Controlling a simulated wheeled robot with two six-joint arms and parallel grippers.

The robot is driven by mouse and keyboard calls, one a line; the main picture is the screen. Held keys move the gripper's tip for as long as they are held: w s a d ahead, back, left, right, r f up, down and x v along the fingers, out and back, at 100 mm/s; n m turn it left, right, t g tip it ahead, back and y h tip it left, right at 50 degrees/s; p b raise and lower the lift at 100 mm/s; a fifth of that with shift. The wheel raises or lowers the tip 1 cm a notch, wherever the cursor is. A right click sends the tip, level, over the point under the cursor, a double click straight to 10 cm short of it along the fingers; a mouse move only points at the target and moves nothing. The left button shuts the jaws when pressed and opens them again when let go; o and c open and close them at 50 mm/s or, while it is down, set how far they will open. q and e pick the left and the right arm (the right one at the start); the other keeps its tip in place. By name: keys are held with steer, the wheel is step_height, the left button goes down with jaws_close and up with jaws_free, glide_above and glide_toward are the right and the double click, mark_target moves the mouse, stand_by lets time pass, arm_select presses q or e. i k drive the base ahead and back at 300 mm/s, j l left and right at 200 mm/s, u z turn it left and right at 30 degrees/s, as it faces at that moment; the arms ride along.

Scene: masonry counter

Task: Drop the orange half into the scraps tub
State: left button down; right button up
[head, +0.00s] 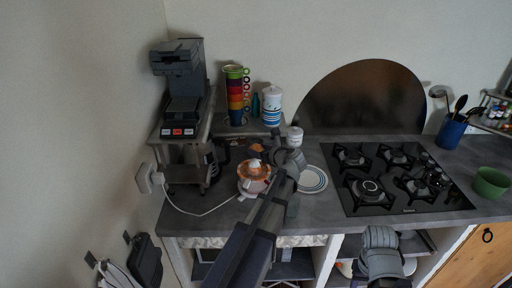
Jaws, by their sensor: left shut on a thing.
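My left gripper (262,154) is over the back left of the counter, beside and slightly behind the white and orange juicer (254,184). It is shut on a small orange-brown piece that looks like the orange half (256,147), held near the juicer's top; the jaws hide part of it. A green bowl-like tub (491,183) stands at the far right of the counter, well away from my left gripper. I cannot tell for sure that it is the scraps tub. My right gripper is out of view; only a grey link of that arm shows at the bottom.
A striped plate (313,179) lies right of my left gripper. A gas hob (398,205) fills the middle right. A white jar (294,137), stacked coloured cups (235,95) and a striped canister (272,106) stand behind. A blue utensil pot (450,133) stands behind the tub.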

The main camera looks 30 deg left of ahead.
mark_target(481, 191)
steer(key=i+l, duration=0.2)
steer(key=l, duration=0.4)
steer(key=i+l, duration=0.2)
steer(key=l, duration=0.35)
steer(key=i+l, duration=0.25)
steer(key=l, duration=0.35)
steer(key=i+l, duration=0.2)
steer(key=l, duration=0.35)
steer(key=i+l, duration=0.2)
steer(key=l, duration=0.4)
steer(key=i+l, duration=0.2)
steer(key=l, duration=0.35)
steer(key=i+l, duration=0.25)
steer(key=l, duration=0.35)
steer(key=i+l, duration=0.2)
steer(key=l, duration=0.35)
